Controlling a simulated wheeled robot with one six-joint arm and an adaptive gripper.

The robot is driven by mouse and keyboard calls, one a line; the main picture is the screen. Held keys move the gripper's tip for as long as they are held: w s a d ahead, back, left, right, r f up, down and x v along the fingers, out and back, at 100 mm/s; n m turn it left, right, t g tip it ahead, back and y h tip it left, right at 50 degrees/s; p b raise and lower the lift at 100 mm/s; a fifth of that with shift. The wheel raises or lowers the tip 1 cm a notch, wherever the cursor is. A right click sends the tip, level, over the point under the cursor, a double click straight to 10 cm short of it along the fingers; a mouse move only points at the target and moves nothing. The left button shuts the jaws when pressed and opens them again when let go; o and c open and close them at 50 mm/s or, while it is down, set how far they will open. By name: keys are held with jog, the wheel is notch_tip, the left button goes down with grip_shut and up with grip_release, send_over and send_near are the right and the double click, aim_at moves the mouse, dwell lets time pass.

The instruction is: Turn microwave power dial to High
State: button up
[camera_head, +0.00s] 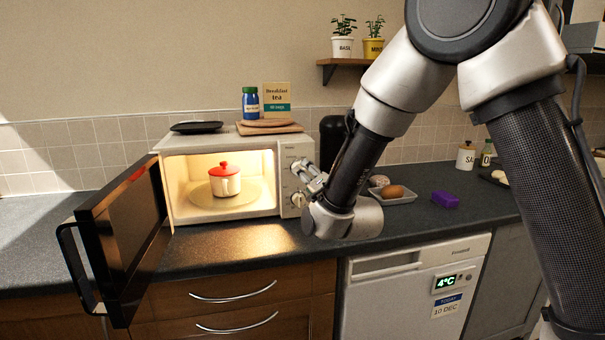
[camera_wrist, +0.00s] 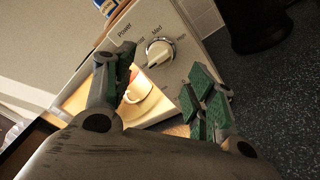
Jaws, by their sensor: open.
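The microwave (camera_head: 222,146) stands on the counter, lit inside, with its door (camera_head: 125,235) swung open to the left. My gripper (camera_head: 303,177) is at its right-hand control panel and partly covers it. My open gripper (camera_wrist: 166,66) has one finger to each side of the dial, nearer the camera. I cannot tell whether either finger touches it. The dial's exact setting is unclear.
A white mug with a red lid (camera_head: 225,180) sits inside the microwave. A dark plate (camera_head: 196,127), a board and a blue jar (camera_head: 250,103) are on top. A tray (camera_head: 397,199) with food and a purple block (camera_head: 445,199) lie right of my gripper.

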jog(key=x, duration=0.6)
jog(key=shift+w+d, duration=0.1)
jog(key=c, duration=1.1)
